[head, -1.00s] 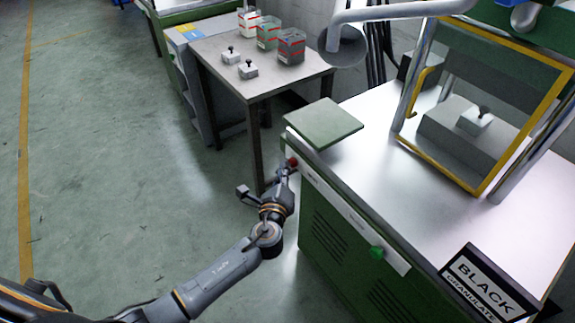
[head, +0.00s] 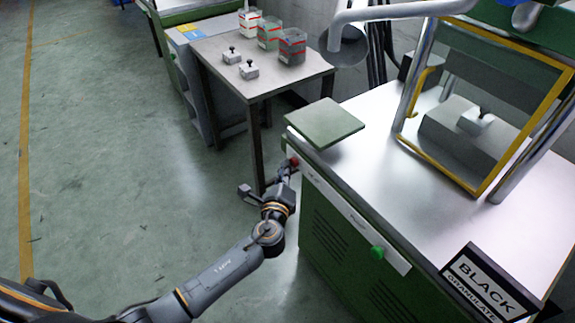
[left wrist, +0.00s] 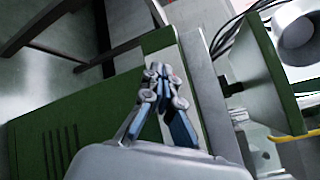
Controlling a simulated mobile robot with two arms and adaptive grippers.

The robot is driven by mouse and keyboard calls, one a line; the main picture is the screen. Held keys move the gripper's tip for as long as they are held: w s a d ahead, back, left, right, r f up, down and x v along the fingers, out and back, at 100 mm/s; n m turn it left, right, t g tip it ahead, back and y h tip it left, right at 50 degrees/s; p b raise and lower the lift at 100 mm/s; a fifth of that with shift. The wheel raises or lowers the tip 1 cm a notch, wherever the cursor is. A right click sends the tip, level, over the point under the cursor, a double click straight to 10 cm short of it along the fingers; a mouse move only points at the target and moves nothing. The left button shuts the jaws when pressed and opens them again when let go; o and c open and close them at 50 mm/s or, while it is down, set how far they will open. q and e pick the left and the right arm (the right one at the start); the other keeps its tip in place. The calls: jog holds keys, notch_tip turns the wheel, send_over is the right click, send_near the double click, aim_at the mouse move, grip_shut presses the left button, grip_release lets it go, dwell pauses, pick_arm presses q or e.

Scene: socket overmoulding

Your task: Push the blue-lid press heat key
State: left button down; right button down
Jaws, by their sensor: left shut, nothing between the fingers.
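My left gripper (head: 287,172) is at the near left corner of the green press cabinet (head: 335,225), at the end of its white front strip. Its fingers are shut and empty. A red key (head: 294,162) shows right at the fingertips; I cannot tell whether they touch. A green key (head: 377,252) sits further along the same strip, clear of the gripper. The lettering on the strip is too small to read. No blue lid is clearly visible. My right gripper is not in view.
A yellow-edged guard frame (head: 484,190) and a black granulate sign (head: 482,285) are to the right. A side table (head: 262,82) with bins stands behind. The floor at left is clear.

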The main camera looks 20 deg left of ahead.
pick_arm(q)
jog(key=shift+w+d+r, duration=0.15)
jog(key=shift+d+r, duration=0.05)
jog(key=shift+d, duration=0.15)
dwell(0.4)
jog(key=s+a, duration=0.2)
jog(key=s, duration=0.1)
jog(key=s+a, duration=0.1)
jog(key=shift+s+a+f+p, duration=0.3)
jog(key=shift+a+p, duration=0.05)
jog(key=shift+a, duration=0.05)
dwell(0.4)
